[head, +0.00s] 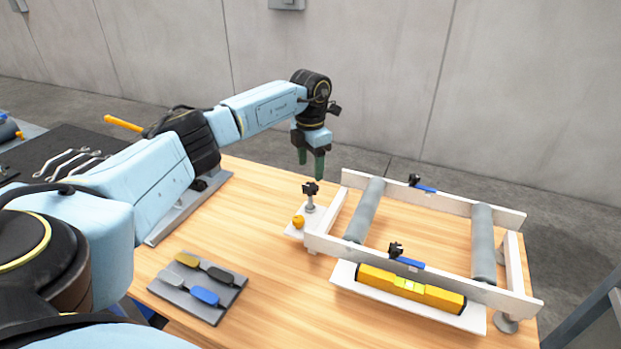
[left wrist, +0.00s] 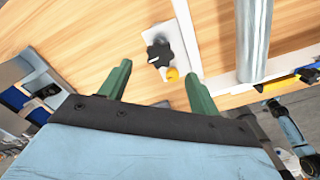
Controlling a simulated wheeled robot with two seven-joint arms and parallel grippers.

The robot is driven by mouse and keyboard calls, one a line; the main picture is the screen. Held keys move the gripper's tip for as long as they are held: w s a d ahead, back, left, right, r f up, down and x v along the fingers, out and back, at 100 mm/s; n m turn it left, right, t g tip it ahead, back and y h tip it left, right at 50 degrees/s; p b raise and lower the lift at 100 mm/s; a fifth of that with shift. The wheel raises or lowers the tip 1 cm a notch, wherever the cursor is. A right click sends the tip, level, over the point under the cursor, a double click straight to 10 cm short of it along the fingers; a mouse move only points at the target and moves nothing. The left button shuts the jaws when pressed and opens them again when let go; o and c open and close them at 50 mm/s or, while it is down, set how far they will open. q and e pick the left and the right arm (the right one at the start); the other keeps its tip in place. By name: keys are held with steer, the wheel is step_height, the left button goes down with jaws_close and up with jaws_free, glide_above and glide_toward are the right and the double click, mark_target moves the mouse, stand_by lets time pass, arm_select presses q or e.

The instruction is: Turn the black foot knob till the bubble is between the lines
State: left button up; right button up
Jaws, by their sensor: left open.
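The black foot knob (head: 310,188) stands upright on a threaded post on a small white plate at the left corner of the roller frame (head: 330,245). In the left wrist view the knob (left wrist: 158,54) lies beyond and between the fingertips, apart from both. My left gripper (head: 310,165) points down just above the knob, open and empty; its green fingers also show in the left wrist view (left wrist: 158,75). The yellow spirit level (head: 375,278) lies on a white ledge along the frame's front. Its bubble is too small to read. My right gripper is not in view.
An orange knob (head: 298,222) sits close beside the black knob on the plate. Two more black knobs (head: 396,249) with blue tabs are on the frame rails. A grey plate with coloured tags (head: 198,287) lies front left. Wrenches (head: 68,162) lie on a dark mat.

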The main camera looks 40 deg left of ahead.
arm_select(q)
step_height(320, 180, up, 8)
steer(key=shift+f, duration=0.25)
steer(key=shift+d+f, duration=0.1)
steer(key=shift+f, duration=0.05)
stand_by(2.6)
